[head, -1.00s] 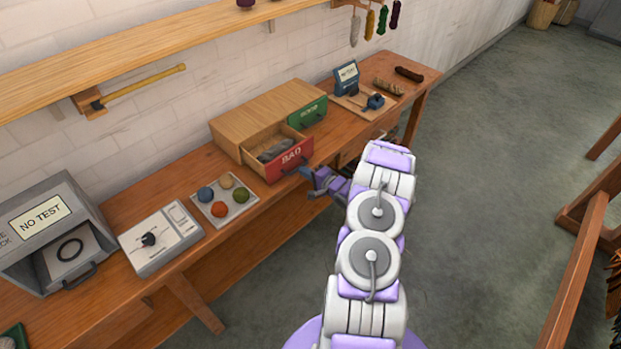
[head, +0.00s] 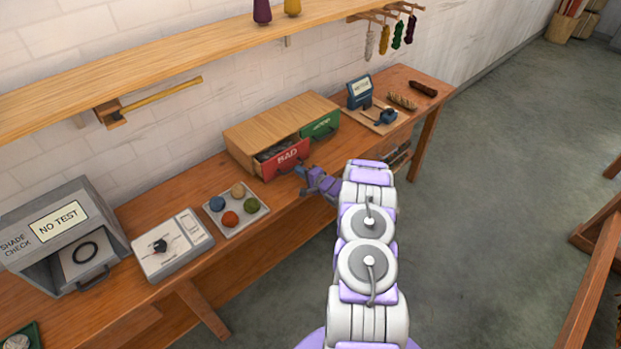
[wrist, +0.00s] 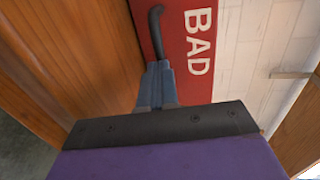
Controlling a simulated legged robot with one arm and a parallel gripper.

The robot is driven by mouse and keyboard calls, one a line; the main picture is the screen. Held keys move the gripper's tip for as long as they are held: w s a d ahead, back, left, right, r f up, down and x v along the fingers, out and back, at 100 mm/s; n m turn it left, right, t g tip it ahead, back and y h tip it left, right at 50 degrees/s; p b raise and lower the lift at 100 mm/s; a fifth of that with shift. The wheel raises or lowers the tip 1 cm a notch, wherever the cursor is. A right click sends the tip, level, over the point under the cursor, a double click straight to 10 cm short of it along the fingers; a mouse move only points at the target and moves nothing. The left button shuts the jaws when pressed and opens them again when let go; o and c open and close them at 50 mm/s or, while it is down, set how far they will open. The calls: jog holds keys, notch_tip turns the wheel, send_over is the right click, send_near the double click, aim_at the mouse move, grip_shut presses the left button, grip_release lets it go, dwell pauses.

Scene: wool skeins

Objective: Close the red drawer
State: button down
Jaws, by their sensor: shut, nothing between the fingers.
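The red drawer (head: 285,159) marked BAD is in the wooden drawer box on the bench. It stands partly out, with grey skeins showing inside it. My gripper (head: 301,171) is at the front of the red drawer, close to its right part. In the wrist view the red drawer front (wrist: 199,75) fills the upper middle, and its dark handle (wrist: 156,30) lies just beyond my fingertips. My gripper (wrist: 158,68) is shut and empty, with its tips at or very near the red front. I cannot tell whether they touch it.
The green drawer (head: 320,126) is to the right of the red one in the wooden box (head: 275,122). A blue device (head: 360,92) stands to the right.

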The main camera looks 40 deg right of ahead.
aim_at(288, 162)
jog(key=x, duration=0.3)
jog(key=r+x, duration=0.1)
jog(key=x, duration=0.1)
jog(key=shift+w+a, duration=0.4)
jog(key=shift+w, duration=0.05)
jog(key=shift+w+r, duration=0.15)
jog(key=shift+r, duration=0.05)
jog(key=shift+w+r, duration=0.1)
jog(key=shift+r, duration=0.15)
